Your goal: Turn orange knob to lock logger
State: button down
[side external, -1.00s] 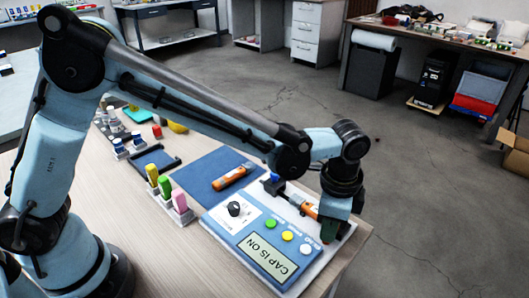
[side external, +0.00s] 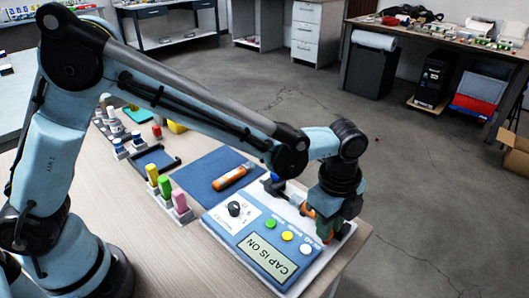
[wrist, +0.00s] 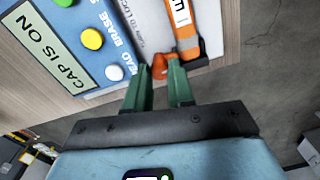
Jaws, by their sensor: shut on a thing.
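The orange logger (wrist: 187,30), with a white label, lies at the right end of the device panel in the wrist view. Its orange knob (wrist: 160,62) sits between my green fingertips. My gripper (wrist: 160,72) points down at the panel and is shut on the knob. In the side view my gripper (side external: 322,226) is over the panel's right part and hides most of this logger. The panel's screen (side external: 267,252) reads "CAP IS ON".
The panel has a black dial (side external: 234,209) and yellow, green and white buttons. A second orange device (side external: 231,177) lies on a blue mat (side external: 200,170). Coloured pieces (side external: 166,189) stand in a holder to the left. The table's edge is close on the right.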

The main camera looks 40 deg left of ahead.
dwell(0.4)
jog(key=c, duration=1)
grip_release()
jog(key=shift+r, duration=0.15)
jog(key=r, duration=1.2)
jog(key=shift+s, duration=0.2)
jog(key=shift+a, duration=0.1)
jog(key=s+a+n+t, duration=0.2)
jog(key=s+a+n, duration=0.1)
jog(key=a+n, duration=0.3)
jog(key=s+a+f+n+t, duration=0.1)
jog(key=s+a+n+t, duration=0.1)
jog(key=a+n, duration=0.5)
jog(key=s+a+f+n+t, duration=0.1)
jog(key=s+a+n+t, duration=0.1)
jog(key=s+a+n, duration=0.2)
jog(key=shift+s+a+f+n+t, duration=0.15)
jog(key=shift+a+n, duration=0.35)
jog(key=shift+a, duration=0.65)
jog(key=shift+w+a+r+n+t, duration=0.1)
jog(key=shift+a+n, duration=0.4)
jog(key=shift+a, duration=0.7)
jog(key=shift+s+a+f+n+t, duration=0.15)
jog(key=shift+a+n, duration=0.35)
jog(key=shift+a, duration=0.65)
